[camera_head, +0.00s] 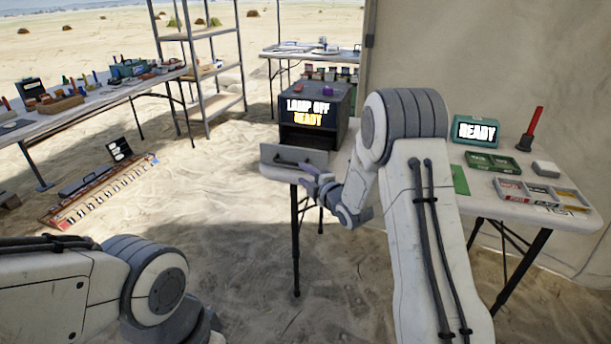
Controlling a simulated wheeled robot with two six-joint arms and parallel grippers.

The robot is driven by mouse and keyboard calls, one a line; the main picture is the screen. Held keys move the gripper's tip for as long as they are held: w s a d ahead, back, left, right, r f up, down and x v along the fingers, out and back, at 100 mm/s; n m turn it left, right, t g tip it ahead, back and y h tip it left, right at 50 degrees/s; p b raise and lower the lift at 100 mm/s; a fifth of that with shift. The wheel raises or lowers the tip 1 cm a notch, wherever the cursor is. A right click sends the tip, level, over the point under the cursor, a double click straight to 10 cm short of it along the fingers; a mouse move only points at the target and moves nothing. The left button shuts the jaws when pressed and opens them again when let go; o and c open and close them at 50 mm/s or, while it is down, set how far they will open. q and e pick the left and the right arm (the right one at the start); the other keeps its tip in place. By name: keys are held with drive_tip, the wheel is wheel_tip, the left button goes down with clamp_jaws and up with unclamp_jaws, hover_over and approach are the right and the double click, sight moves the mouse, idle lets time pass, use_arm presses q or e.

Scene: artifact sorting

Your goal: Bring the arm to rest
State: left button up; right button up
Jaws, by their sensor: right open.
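My right arm rises from the bottom of the view and bends down at its elbow. Its gripper (318,183) is open beside the front of a pulled-out drawer (293,157). The drawer belongs to a dark box (318,110) whose sign reads "LAMP OFF READY". I cannot tell whether the fingers touch the drawer's handle. No held object shows in the jaws. My left arm lies low at the bottom left, and its gripper is out of the frame.
A white table (485,195) carries a "READY" display (476,131), a green tray (492,163), a sectioned tray (541,194) and a red-handled tool (530,129). A cluttered table (30,129) and a shelf rack (215,102) stand left.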

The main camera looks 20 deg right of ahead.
drive_tip(key=shift+s, duration=0.1)
drive_tip(key=s+a+m+g+h, duration=0.1)
drive_tip(key=s+a+m+g, duration=0.55)
drive_tip(key=s+a, duration=0.85)
drive_tip(key=s+a+r+m+g+h, duration=0.15)
drive_tip(key=s+m+g, duration=0.6)
drive_tip(key=s, duration=2.35)
wheel_tip(320, 180, up, 21)
drive_tip(key=n+g+p, duration=0.1)
drive_tip(key=n+p, duration=0.1)
drive_tip(key=p, duration=1.9)
drive_tip(key=shift+w+a+n+g+p, duration=0.15)
drive_tip(key=shift+w+n+g+p, duration=0.2)
drive_tip(key=shift+w+g, duration=0.1)
drive_tip(key=shift+f, duration=0.15)
